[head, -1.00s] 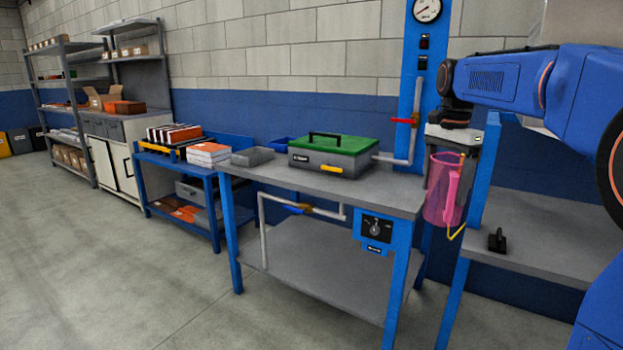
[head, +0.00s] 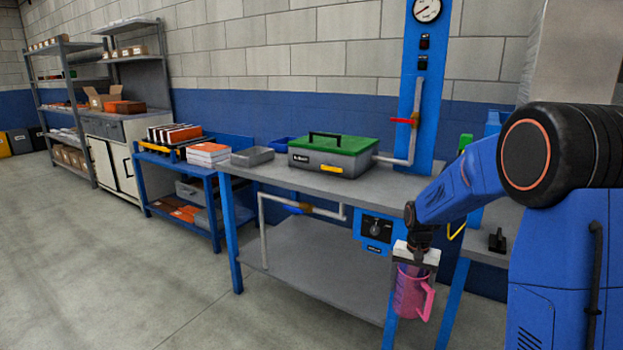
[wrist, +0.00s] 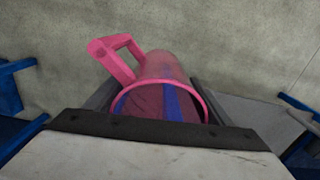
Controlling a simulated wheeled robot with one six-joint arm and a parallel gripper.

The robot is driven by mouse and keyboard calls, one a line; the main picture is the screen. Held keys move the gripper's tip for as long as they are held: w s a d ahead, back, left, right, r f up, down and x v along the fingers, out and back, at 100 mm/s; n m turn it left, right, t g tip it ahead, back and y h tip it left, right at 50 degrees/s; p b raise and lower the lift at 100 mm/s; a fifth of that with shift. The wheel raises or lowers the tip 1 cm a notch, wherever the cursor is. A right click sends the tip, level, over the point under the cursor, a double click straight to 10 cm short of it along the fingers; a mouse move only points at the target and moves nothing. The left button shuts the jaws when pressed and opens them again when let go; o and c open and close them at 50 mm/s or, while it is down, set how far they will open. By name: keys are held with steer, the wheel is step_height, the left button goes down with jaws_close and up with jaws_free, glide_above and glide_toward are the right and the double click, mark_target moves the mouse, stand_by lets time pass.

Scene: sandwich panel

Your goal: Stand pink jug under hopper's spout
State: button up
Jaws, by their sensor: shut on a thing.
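The pink jug (head: 408,290) is see-through, with a handle on its right side in the head view. My gripper (head: 413,262) is shut on the jug near its rim and holds it upright in the air, in front of the workbench's right legs. In the wrist view the jug (wrist: 165,85) sits between the two fingers (wrist: 158,100), its open mouth toward the camera and its handle at upper left. I cannot make out a hopper or its spout in these frames.
A workbench (head: 310,178) carries a grey toolbox with a green lid (head: 335,153) and a grey tray (head: 252,156). A blue panel with a gauge and pipe (head: 412,100) stands behind it. A second bench with a black-handled item (head: 497,240) is at right. The floor at left is clear.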

steer(key=w+a+f+n, duration=0.1)
steer(key=w+f+n, duration=0.1)
steer(key=f, duration=1.2)
steer(key=w+f+n, duration=0.2)
steer(key=f+n, duration=0.1)
steer(key=f, duration=1.1)
steer(key=shift+a+f+n, duration=0.15)
steer(key=shift+a+n, duration=0.15)
steer(key=shift+a, duration=0.05)
steer(key=shift+s, duration=0.1)
